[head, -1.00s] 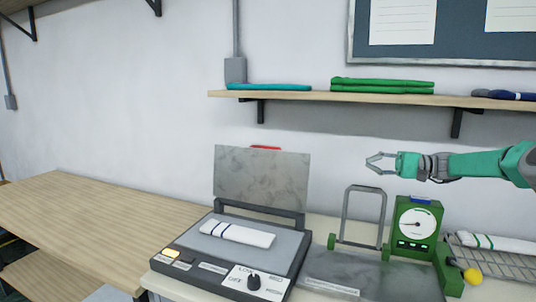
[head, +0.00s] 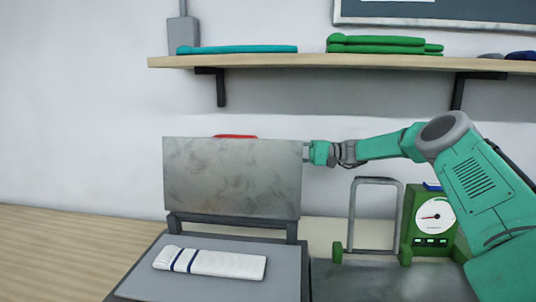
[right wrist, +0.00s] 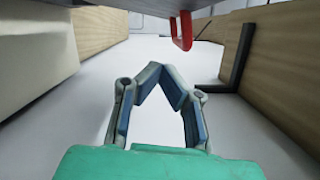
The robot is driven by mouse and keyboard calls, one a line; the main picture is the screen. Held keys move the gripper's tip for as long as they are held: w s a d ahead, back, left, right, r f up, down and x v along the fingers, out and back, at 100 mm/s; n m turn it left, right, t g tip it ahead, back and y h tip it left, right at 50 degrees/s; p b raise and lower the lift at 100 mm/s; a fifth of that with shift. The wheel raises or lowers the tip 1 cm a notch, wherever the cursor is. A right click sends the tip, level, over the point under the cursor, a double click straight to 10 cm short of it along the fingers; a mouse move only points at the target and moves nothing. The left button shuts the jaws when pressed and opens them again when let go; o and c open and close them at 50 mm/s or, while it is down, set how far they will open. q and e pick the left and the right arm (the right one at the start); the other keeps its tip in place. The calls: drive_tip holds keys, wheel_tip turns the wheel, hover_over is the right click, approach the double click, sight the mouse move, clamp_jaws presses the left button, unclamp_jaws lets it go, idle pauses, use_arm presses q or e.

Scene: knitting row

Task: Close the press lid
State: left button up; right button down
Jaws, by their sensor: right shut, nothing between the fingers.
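The press has a grey base (head: 200,283) and a flat grey metal lid (head: 230,178), which stands upright and open on a dark hinge bar. A white sock with dark blue stripes (head: 215,264) lies on the base. The red lid handle (head: 235,136) just shows above the lid's top edge, on its far side; it also shows in the right wrist view (right wrist: 182,30). My right gripper (head: 306,152) is at the lid's right edge, its fingertips partly hidden behind it. In the right wrist view its fingertips (right wrist: 163,77) meet, empty, short of the handle. My left gripper is not in view.
A wooden shelf (head: 350,60) with folded green (head: 380,44) and teal (head: 237,49) textiles runs above the lid, on dark brackets. A green dial device (head: 430,220) and a grey metal frame (head: 352,215) stand right of the press. The wooden table at left (head: 70,250) is clear.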

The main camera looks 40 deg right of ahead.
sight(267, 152)
drive_tip(key=a, duration=0.2)
drive_tip(key=a+r, duration=0.1)
drive_tip(key=a, duration=0.1)
drive_tip(key=a+p, duration=0.1)
drive_tip(key=a, duration=0.2)
drive_tip(key=shift+w+a+r, duration=0.1)
drive_tip(key=shift+w+r, duration=0.1)
drive_tip(key=shift+w, duration=0.1)
drive_tip(key=shift+s+a, duration=0.1)
drive_tip(key=shift+a, duration=0.05)
drive_tip(key=shift+d+f, duration=0.2)
drive_tip(key=shift+f, duration=0.05)
drive_tip(key=shift+d+f, duration=0.1)
drive_tip(key=shift+d, duration=0.25)
drive_tip(key=shift+a, duration=0.1)
